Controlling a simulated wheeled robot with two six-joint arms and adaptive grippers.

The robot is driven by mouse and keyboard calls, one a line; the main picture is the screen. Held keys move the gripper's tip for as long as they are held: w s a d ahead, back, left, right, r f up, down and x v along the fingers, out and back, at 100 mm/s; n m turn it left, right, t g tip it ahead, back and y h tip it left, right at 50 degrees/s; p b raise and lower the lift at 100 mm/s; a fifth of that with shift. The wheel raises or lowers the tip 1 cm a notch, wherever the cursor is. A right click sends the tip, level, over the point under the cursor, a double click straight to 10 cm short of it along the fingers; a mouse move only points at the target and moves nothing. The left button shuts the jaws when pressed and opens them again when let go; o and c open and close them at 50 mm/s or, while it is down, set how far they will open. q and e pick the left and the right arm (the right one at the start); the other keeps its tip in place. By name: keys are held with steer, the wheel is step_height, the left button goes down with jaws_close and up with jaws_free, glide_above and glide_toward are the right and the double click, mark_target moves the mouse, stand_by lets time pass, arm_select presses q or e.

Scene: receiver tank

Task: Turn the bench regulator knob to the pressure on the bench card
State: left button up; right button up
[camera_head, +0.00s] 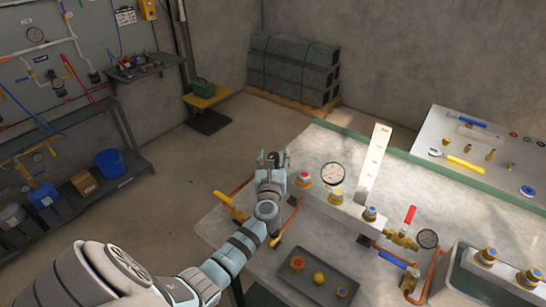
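My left gripper (273,157) reaches in from the left to the far left part of the bench (340,245). Its two fingers stand apart and I see nothing held between them. To its right a pale block (337,211) carries brass fittings with a red top (303,178), a yellow top (336,197) and a blue top (370,213). A round white gauge (333,174) sits behind them. I cannot tell which part is the regulator knob. A tall pale strip (374,163) with small marks stands behind; its text is unreadable. My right gripper is out of view.
A dark tray (318,280) with several coloured caps lies at the front. A red-handled valve (409,216) and a second gauge (428,239) are at right. A yellow handle (230,206) and copper pipe lie near my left wrist. A side table (440,127) holds tools.

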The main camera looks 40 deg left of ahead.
arm_select(q)
steer(key=shift+w, duration=0.1)
steer(key=c, duration=1)
steer(key=shift+m+h, duration=0.4)
